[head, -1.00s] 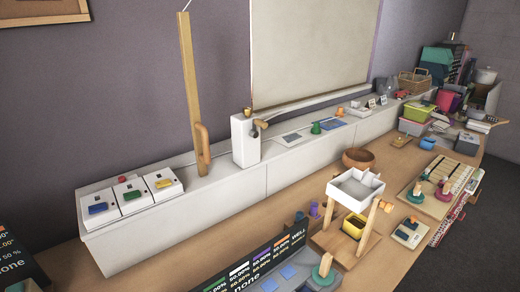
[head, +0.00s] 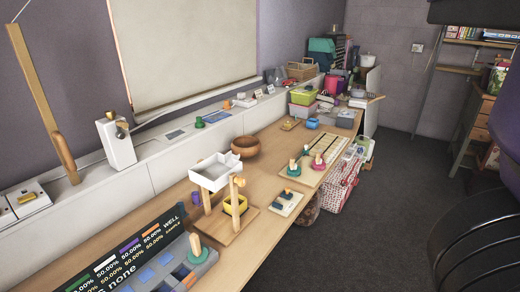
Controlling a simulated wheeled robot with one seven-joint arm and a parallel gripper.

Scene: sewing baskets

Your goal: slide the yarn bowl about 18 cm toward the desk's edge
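The yarn bowl (head: 245,147), a round brown wooden bowl, stands upright on the wooden desk (head: 262,210) in the head view. It sits near the white ledge at the back, behind the stand with the white tray. Its inside is only partly seen. My gripper's fingers do not show. Dark shapes very close to the camera fill the upper right and right edge, probably parts of my arm.
A peg board (head: 322,148) and a small board (head: 286,202) lie to the right. Bare desk lies between. Dark floor (head: 350,240) lies beyond the desk's edge.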

